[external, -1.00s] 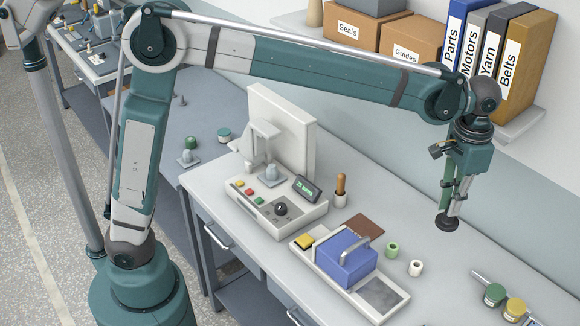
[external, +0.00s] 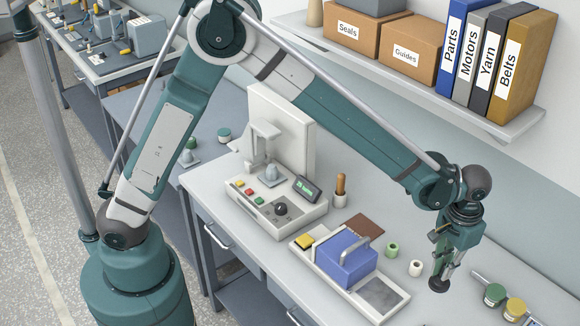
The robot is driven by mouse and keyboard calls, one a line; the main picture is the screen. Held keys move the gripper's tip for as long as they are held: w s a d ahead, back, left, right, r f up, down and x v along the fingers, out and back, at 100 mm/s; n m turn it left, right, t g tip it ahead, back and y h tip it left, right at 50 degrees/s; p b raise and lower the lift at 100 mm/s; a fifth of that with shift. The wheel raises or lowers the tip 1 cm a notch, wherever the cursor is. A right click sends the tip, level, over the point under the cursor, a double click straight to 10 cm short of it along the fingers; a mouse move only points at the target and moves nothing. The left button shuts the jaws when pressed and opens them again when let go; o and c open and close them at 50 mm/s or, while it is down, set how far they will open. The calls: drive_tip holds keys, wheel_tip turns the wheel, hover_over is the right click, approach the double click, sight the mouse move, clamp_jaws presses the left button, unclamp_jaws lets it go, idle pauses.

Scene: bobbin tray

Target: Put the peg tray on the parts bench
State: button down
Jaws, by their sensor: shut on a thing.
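My gripper (external: 443,269) hangs above the right part of the light grey bench (external: 232,178), pointing down. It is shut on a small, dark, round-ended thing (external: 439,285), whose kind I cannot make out. A pale tray (external: 318,273) on the bench carries a blue block with a grey handle (external: 347,259), a yellow block (external: 304,242) and a dark grey pad (external: 383,295). My gripper is to the right of this tray and apart from it. I cannot tell for sure which thing is the peg tray.
A pale machine with buttons (external: 275,207) stands left of the tray. Green (external: 392,250) and white (external: 415,268) spools and a brown mat (external: 364,226) lie nearby. Lidded jars (external: 494,295) stand at the right. A shelf (external: 513,130) with boxes and binders overhangs behind.

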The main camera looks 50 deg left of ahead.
sight(444, 291)
drive_tip(key=shift+s+f, duration=0.15)
drive_tip(key=shift+f, duration=0.3)
drive_tip(key=shift+f, duration=0.1)
drive_tip(key=shift+f, duration=3.05)
drive_tip(key=shift+f, duration=0.1)
drive_tip(key=shift+f+p, duration=0.3)
drive_tip(key=shift+f, duration=1.45)
drive_tip(key=shift+f, duration=0.2)
drive_tip(key=c, duration=2.5)
unclamp_jaws()
